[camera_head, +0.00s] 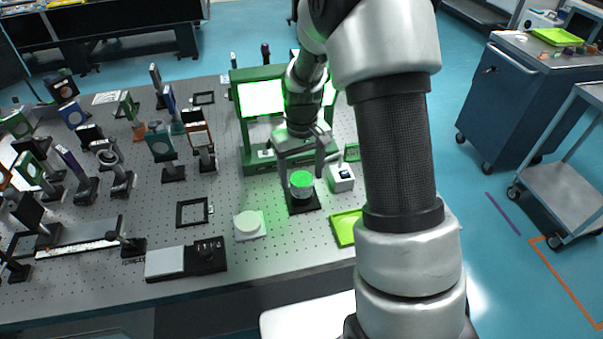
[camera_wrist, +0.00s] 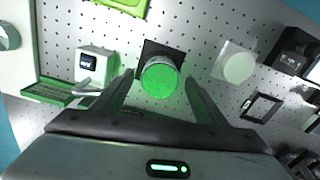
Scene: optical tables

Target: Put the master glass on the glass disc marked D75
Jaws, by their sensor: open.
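A round piece with a bright green top (camera_head: 302,179) stands on a black square base on the table. It also shows in the wrist view (camera_wrist: 161,82), with a clear or silvery rim. A pale round disc (camera_head: 248,223) lies on a white square pad to its left; it shows in the wrist view (camera_wrist: 239,67) to the right. No D75 mark is readable, so I cannot tell which piece is the master glass. My gripper (camera_head: 303,176) is open, with its fingers on either side of the green-topped piece. Contact with it cannot be made out.
A small white box with a display (camera_head: 341,178) stands close to the right of my gripper. A lime-green tray (camera_head: 345,228) lies nearer the front edge. A green frame with a lit panel (camera_head: 262,97) stands behind. Several optical mounts (camera_head: 162,145) fill the left side.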

